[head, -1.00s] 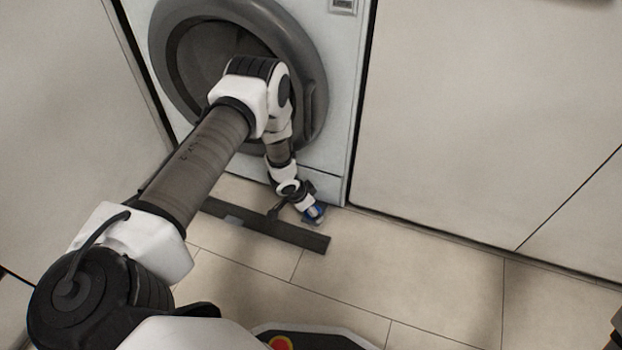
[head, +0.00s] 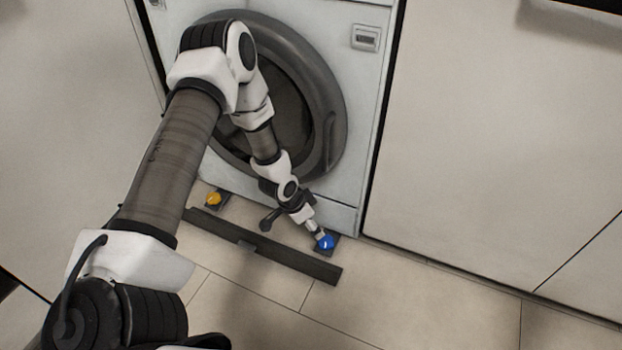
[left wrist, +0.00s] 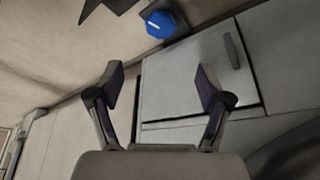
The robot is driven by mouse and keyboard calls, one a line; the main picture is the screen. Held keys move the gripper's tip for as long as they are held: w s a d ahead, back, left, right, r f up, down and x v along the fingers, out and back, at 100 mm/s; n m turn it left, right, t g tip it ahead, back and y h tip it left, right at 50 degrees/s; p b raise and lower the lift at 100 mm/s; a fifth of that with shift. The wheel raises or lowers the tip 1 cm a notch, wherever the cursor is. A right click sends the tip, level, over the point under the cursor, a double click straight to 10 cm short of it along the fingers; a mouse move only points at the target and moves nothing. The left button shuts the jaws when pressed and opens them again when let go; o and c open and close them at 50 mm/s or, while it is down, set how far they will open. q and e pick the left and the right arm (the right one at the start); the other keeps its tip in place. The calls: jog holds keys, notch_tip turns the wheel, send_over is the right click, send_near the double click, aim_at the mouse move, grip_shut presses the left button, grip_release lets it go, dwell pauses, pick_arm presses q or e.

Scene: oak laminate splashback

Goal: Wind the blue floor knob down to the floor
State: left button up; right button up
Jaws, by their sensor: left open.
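The blue floor knob (head: 325,242) is at the foot of the washing machine's right corner, on a small dark plate. It also shows at the top of the left wrist view (left wrist: 160,24), with a light mark on its face. My left gripper (head: 314,228) is close to the knob in the head view. In the left wrist view my left gripper (left wrist: 161,85) has its two fingers spread apart with nothing between them, and the knob lies beyond the fingertips. How far the knob is from the floor cannot be told. My right gripper is not in view.
A yellow knob (head: 213,199) is at the machine's left foot. A long dark strip (head: 290,262) lies on the tiles in front of the washing machine (head: 345,130). Pale cabinet panels (head: 490,120) stand to the right.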

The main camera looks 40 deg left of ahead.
aim_at(326, 240)
pick_arm(q)
jog(key=w+f+n, duration=0.1)
jog(key=f, duration=0.2)
jog(key=w+d+f+n+y+p, duration=0.1)
jog(key=f+n, duration=0.1)
jog(key=f, duration=0.2)
jog(key=w+d+f+n+p, duration=0.1)
jog(key=f, duration=0.3)
jog(key=shift+w+n+y, duration=0.3)
jog(key=shift+y, duration=0.1)
jog(key=shift+w+f, duration=0.3)
jog(key=shift+f, duration=0.1)
jog(key=shift+r, duration=0.1)
